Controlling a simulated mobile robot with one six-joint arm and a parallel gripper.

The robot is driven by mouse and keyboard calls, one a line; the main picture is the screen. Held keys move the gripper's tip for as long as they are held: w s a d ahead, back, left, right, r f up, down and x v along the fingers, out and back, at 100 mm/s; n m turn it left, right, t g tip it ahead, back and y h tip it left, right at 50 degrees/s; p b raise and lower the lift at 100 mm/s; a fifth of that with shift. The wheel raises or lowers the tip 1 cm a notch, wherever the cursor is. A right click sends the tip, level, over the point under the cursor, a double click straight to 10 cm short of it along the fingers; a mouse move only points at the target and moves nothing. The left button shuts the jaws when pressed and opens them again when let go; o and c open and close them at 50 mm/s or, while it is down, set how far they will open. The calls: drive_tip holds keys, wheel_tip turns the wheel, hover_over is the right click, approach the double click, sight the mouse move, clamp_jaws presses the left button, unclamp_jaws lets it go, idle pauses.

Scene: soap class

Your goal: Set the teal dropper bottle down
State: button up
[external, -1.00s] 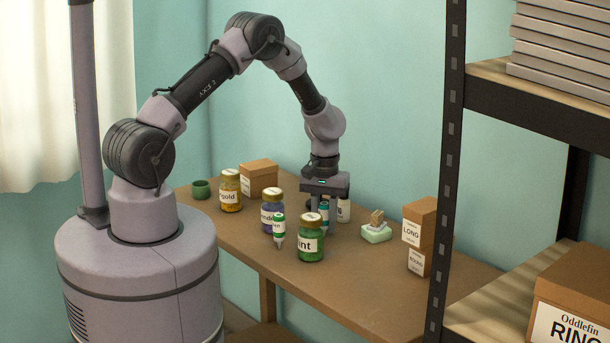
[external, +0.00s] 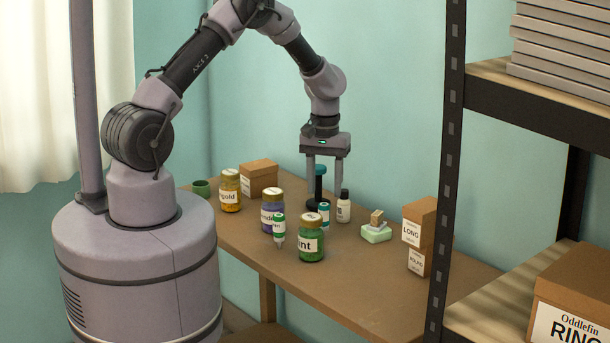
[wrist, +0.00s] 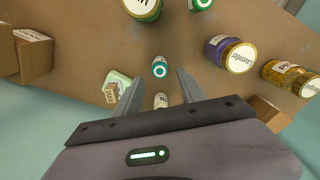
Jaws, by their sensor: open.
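The teal dropper bottle (external: 324,213) stands upright on the wooden table, partly hidden behind the green-filled jar (external: 311,243) in the external view. Its round teal and white top (wrist: 160,67) shows in the wrist view, between the lines of the two fingers. My gripper (external: 325,186) is open and empty above the bottle, pointing down. Its spread fingers (wrist: 158,78) also show in the wrist view, with nothing held between them.
A green dropper bottle (external: 279,229) and purple jar (external: 270,220) stand left. Stacked boxes (external: 417,238) stand right. Bare table (external: 370,290) lies in front.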

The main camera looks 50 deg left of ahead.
drive_tip(key=s+r+m+t, duration=0.1)
drive_tip(key=s+r+m, duration=0.15)
drive_tip(key=r, duration=0.65)
drive_tip(key=s+r+m+t, duration=0.15)
drive_tip(key=s+r, duration=0.25)
drive_tip(key=r, duration=0.5)
drive_tip(key=s+r+m+t+y, duration=0.1)
drive_tip(key=s+r+m, duration=0.2)
drive_tip(key=s, duration=0.7)
drive_tip(key=s+r+m+t+y, duration=0.1)
drive_tip(key=s+r+m, duration=0.3)
drive_tip(key=s, duration=0.7)
wheel_tip(320, 180, up, 3)
drive_tip(key=shift+f+t, duration=0.1)
drive_tip(key=shift+t, duration=0.55)
